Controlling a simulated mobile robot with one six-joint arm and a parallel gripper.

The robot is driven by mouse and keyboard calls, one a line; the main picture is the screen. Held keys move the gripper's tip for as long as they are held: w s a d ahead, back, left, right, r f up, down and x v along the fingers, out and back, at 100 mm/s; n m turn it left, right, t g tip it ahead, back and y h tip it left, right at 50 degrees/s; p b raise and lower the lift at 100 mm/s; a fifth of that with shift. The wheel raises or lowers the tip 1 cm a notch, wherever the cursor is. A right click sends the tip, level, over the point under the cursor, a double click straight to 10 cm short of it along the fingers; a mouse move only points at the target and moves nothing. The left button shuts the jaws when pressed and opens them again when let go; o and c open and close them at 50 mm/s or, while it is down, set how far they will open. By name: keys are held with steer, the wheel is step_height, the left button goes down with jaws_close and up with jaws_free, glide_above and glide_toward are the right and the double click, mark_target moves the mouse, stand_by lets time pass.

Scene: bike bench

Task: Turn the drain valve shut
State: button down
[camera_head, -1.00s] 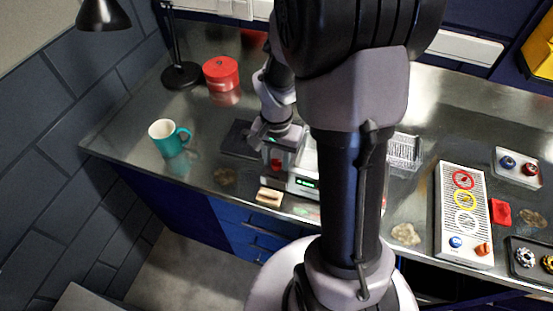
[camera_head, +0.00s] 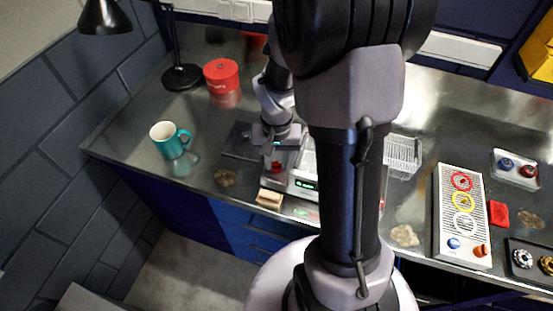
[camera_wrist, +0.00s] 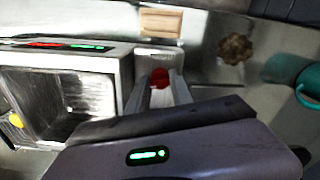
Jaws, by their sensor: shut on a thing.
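The drain valve is a red knob (camera_head: 276,167) on the left end of a grey machine with a green-lit display (camera_head: 305,184). In the wrist view the red knob (camera_wrist: 159,76) shows between the tips of my fingers. My gripper (camera_wrist: 158,88) is shut on it, pointing down in the head view (camera_head: 274,157). The wrist view shows the machine's open metal basin (camera_wrist: 65,100) beside the fingers. My arm hides much of the machine in the head view, and the fingers cover part of the knob.
A wooden block or brush (camera_head: 269,198) lies at the bench's front edge by the valve. A teal mug (camera_head: 170,140) and red canister (camera_head: 222,80) stand to the left. A wire basket (camera_head: 403,155) and a tray with coloured rings (camera_head: 462,215) are to the right.

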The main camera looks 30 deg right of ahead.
steer(key=n+p, duration=0.2)
steer(key=n, duration=0.5)
steer(key=shift+r, duration=0.1)
steer(key=n+p, duration=0.1)
steer(key=n, duration=0.3)
steer(key=shift+n, duration=0.4)
steer(key=shift+n+p, duration=0.45)
steer(key=shift+n, duration=0.95)
steer(key=c, duration=1.4)
jaws_free()
